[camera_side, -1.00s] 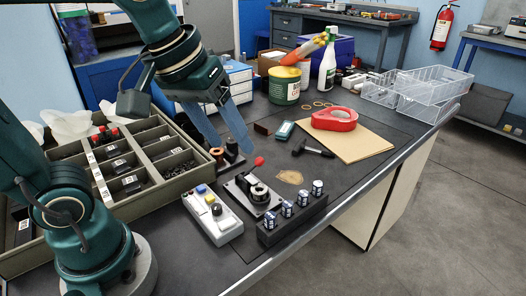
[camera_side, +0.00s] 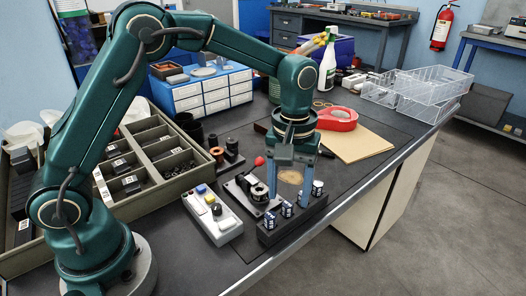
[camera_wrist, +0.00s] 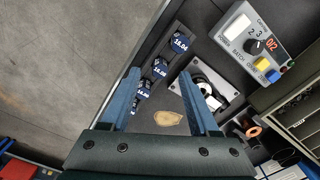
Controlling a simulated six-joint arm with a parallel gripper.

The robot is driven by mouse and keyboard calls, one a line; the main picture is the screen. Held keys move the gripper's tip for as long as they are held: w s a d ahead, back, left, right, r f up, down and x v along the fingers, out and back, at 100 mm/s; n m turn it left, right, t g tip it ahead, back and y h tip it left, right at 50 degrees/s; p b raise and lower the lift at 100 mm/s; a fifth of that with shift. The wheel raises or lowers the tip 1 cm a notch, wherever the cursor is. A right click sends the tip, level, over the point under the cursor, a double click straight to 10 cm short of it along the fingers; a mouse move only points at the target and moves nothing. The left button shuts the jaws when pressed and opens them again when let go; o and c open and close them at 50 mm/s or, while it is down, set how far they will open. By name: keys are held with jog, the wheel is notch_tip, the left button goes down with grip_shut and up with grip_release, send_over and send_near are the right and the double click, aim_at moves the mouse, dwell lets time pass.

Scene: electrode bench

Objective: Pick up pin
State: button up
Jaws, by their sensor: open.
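Several pins with blue-and-white numbered tops, such as this pin (camera_side: 318,187), stand in a row in a black block (camera_side: 300,222). They also show in the wrist view, where the topmost pin (camera_wrist: 180,43) reads 10.04. My gripper (camera_side: 290,196) points down with its two blue fingers apart and nothing between them. In the side view it overlaps the back of the row, and one finger partly hides a pin. In the wrist view my left finger (camera_wrist: 133,74) covers part of the lower pins. The height of the fingertips above the pins is hard to tell.
A fixture with a round black part (camera_wrist: 200,85) and red knob stands beside the block. A white control box (camera_side: 212,216) is left of it. A compartment tray (camera_side: 125,170) lies further left. The table edge runs along the front.

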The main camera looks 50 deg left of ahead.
aim_at(288, 204)
jog(key=shift+f, duration=1.5)
grip_shut()
jog(key=shift+r, duration=0.1)
notch_tip(288, 204, up, 4)
jog(key=shift+f, duration=0.2)
jog(key=s+a+r, duration=0.3)
jog(key=a+r, duration=0.4)
jog(key=a, duration=0.4)
jog(key=shift+a+r, duration=0.15)
